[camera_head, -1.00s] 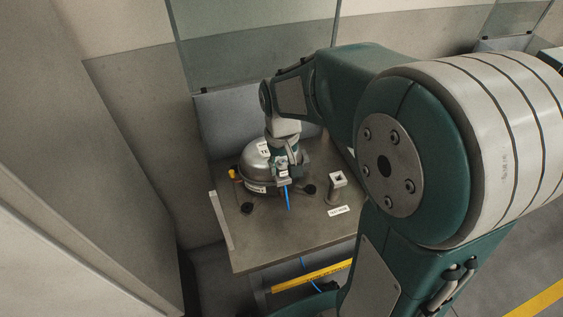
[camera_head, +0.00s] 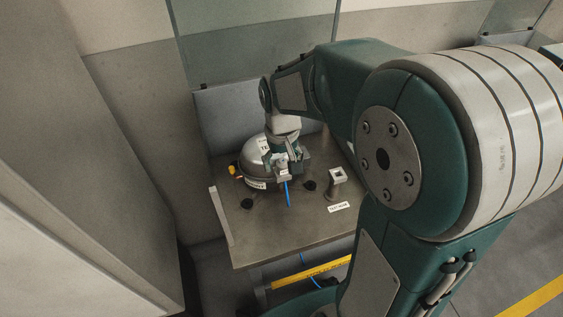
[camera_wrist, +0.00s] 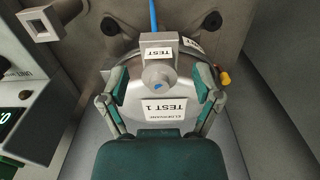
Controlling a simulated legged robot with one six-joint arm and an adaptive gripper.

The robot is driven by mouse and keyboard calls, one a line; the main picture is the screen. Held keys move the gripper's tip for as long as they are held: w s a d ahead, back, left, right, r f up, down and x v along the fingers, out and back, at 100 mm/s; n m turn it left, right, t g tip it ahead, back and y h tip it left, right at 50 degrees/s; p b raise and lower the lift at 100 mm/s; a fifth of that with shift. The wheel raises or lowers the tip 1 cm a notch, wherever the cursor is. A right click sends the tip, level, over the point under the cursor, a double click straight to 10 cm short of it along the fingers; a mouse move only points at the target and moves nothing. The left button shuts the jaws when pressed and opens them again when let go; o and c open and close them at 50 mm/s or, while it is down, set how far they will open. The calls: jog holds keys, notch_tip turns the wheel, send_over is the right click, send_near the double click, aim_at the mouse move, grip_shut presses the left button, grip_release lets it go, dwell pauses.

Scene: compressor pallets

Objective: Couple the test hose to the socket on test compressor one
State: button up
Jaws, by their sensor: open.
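The test compressor (camera_head: 257,152) is a grey dome labelled "TEST 1" on the metal table; it also shows in the wrist view (camera_wrist: 135,96). The test hose's grey end block (camera_wrist: 157,42), labelled "TEST", sits against the compressor's front, its blue hose (camera_head: 287,194) hanging down. A round grey knob (camera_wrist: 158,74) projects from the block. My gripper (camera_wrist: 160,84) is open, its fingers spread to either side of the block and apart from it; it also shows in the head view (camera_head: 284,160). The socket is hidden behind the block, so I cannot tell how fully it is seated.
A post with a square opening (camera_head: 337,177) stands right of the compressor, near a label (camera_head: 339,207) on the table (camera_head: 270,235). A yellow fitting (camera_wrist: 224,79) juts from the compressor's side. A grey panel (camera_head: 240,115) stands behind. The table's front is clear.

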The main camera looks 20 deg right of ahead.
aim_at(281, 159)
notch_tip(281, 159, up, 11)
jog(key=shift+r, duration=0.2)
dwell(0.6)
jog(key=s+t, duration=0.5)
jog(key=s, duration=0.9)
jog(key=shift+t, duration=0.3)
jog(key=shift+r, duration=0.1)
